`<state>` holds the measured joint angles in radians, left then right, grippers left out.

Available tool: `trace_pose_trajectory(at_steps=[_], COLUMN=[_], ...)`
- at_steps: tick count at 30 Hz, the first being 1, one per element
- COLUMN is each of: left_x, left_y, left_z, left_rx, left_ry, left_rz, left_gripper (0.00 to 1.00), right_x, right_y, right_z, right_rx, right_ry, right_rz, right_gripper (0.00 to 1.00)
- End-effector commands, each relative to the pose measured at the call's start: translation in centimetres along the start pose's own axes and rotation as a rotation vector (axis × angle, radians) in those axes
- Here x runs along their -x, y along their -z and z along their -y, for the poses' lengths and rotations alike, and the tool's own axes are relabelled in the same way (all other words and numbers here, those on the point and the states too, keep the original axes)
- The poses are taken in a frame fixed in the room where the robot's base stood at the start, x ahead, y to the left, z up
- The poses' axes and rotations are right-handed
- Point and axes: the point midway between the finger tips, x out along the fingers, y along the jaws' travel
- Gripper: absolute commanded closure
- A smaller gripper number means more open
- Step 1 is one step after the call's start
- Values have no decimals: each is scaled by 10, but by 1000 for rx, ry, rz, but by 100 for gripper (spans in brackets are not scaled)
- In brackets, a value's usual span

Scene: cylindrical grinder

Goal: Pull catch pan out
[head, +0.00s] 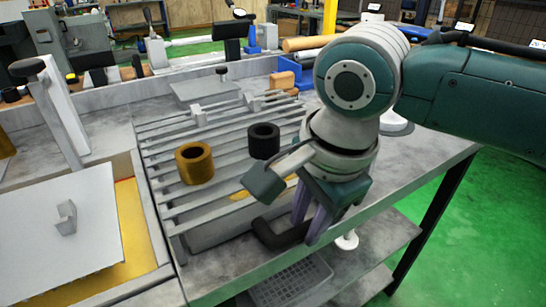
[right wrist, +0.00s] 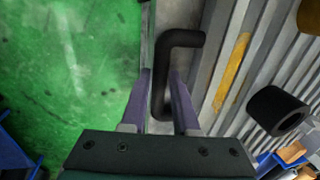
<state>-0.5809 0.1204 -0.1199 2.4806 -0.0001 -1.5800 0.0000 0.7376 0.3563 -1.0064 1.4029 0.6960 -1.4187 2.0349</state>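The catch pan (head: 215,232) is a grey box under a slatted rack, mostly hidden by the slats. Its black bar handle (head: 272,236) sticks out at the front right. My right gripper (head: 311,222) reaches down at the handle's right end. In the right wrist view the handle (right wrist: 184,39) passes between the two fingers of the right gripper (right wrist: 161,78). The fingers look apart, with a small gap beside the bar, so it is straddled rather than clamped. My left gripper is in neither view.
A brown ring (head: 194,163) and a black ring (head: 264,140) stand on the slats. A lower shelf (head: 372,248) with a grey perforated basket (head: 291,283) lies below. Open green floor (head: 455,235) is to the right. A tilted white panel (head: 60,225) is at the left.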

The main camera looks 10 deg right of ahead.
Motion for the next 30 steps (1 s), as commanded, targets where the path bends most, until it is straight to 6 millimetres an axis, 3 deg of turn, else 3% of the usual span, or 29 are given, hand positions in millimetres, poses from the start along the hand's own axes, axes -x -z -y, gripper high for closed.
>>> trace_pose_trajectory(at_steps=[1,7,30], left_x=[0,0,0], left_y=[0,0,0], left_z=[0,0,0], left_rx=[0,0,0], left_ry=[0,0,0], left_rz=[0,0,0], left_gripper=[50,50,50], right_x=[0,0,0], right_y=[0,0,0], right_z=[0,0,0], right_rx=[0,0,0], right_ry=[0,0,0], right_rz=[0,0,0], right_gripper=[78,100,100])
